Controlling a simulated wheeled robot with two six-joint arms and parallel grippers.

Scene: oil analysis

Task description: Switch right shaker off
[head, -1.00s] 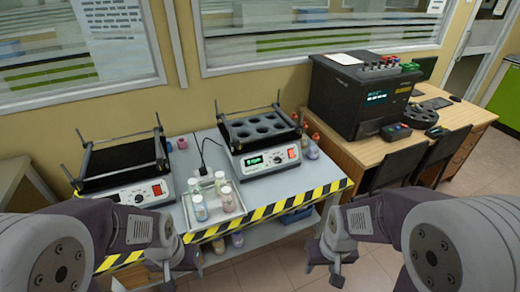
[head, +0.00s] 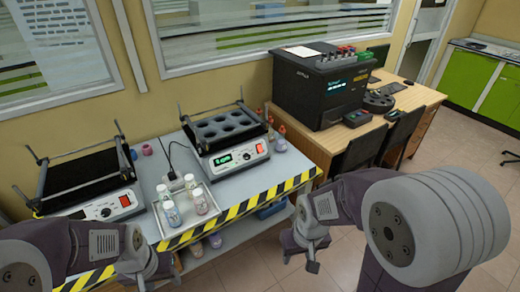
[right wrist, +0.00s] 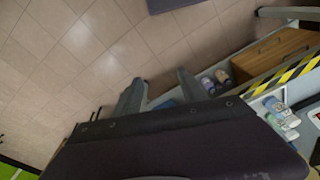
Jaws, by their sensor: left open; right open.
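The right shaker (head: 238,158) stands on the bench, a white box with a dark rack of round holes on top. Its front has a lit green display, a knob and a red switch (head: 260,148). The left shaker (head: 92,210) has an empty-looking black platform and its own red switch. My left gripper (head: 148,268) is at the bench's front edge, below the bottle tray, its jaws hard to make out. My right gripper (head: 305,250) is open over the floor, right of the bench and apart from the shaker. Its two fingers (right wrist: 160,92) show apart and empty in the right wrist view.
A tray (head: 183,228) of several capped bottles sits between the shakers. The bench edge has yellow-black tape (head: 240,208). More bottles stand on a lower shelf. A wooden desk (head: 325,143) with a black analyser (head: 320,85) and chairs is at the right. Floor is open in front.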

